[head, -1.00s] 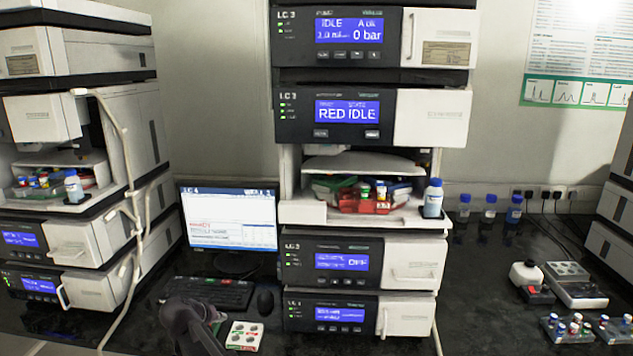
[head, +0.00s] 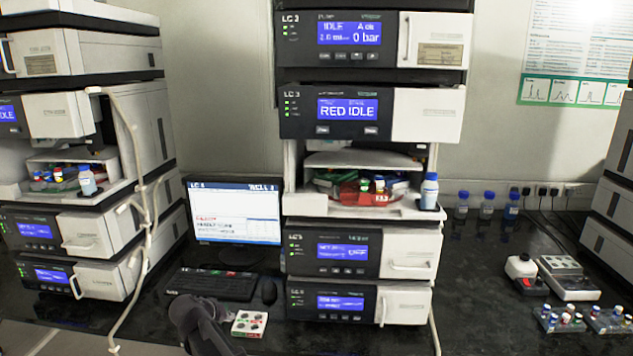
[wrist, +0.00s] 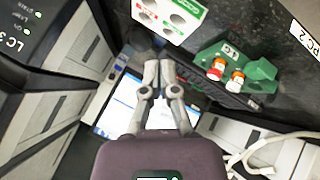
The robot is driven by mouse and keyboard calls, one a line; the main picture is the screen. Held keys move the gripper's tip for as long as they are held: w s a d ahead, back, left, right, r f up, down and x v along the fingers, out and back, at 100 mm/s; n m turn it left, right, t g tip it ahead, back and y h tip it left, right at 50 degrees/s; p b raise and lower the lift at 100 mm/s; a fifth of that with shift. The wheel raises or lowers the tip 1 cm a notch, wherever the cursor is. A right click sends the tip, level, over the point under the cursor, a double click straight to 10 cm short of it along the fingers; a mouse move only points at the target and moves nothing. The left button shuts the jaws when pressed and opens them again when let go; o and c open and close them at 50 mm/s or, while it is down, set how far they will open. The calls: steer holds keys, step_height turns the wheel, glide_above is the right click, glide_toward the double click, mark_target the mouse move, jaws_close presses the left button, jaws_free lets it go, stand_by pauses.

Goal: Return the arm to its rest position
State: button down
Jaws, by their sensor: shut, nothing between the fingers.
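My gripper (wrist: 158,68) shows in the wrist view with its two grey fingers together and nothing between them. Behind the fingers are the monitor (wrist: 118,112) and part of the dark keyboard. My dark arm (head: 205,328) shows at the bottom of the head view, in front of the keyboard (head: 212,284) and left of a small white block with round wells (head: 249,323). The fingers cannot be made out in the head view.
A tall instrument stack (head: 360,262) stands at the centre, another (head: 85,235) at the left. A green rack (wrist: 262,75) holds two capped vials in the wrist view. Blue-capped bottles (head: 488,205) and small vial racks (head: 560,320) stand at right. The dark bench (head: 470,290) between is clear.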

steer(key=s+d+m+g+p, duration=0.1)
steer(key=d+g+p, duration=0.2)
steer(key=d, duration=1.1)
steer(key=s+d+r+m+g+y+p, duration=0.1)
steer(key=s+d+p, duration=0.1)
steer(key=s+d, duration=0.3)
steer(key=s+d+r+m+g+y+p, duration=0.1)
steer(key=s+d, duration=0.4)
steer(key=d, duration=0.8)
steer(key=s+d+r+m+g+y+p, duration=0.1)
steer(key=s+d+r+g+p, duration=0.1)
steer(key=s+d, duration=0.3)
steer(key=d+g+p, duration=0.1)
steer(key=d, duration=0.3)
steer(key=shift+s+d+r+y, duration=0.15)
steer(key=shift+s+d+y, duration=0.15)
steer(key=shift+s, duration=0.1)
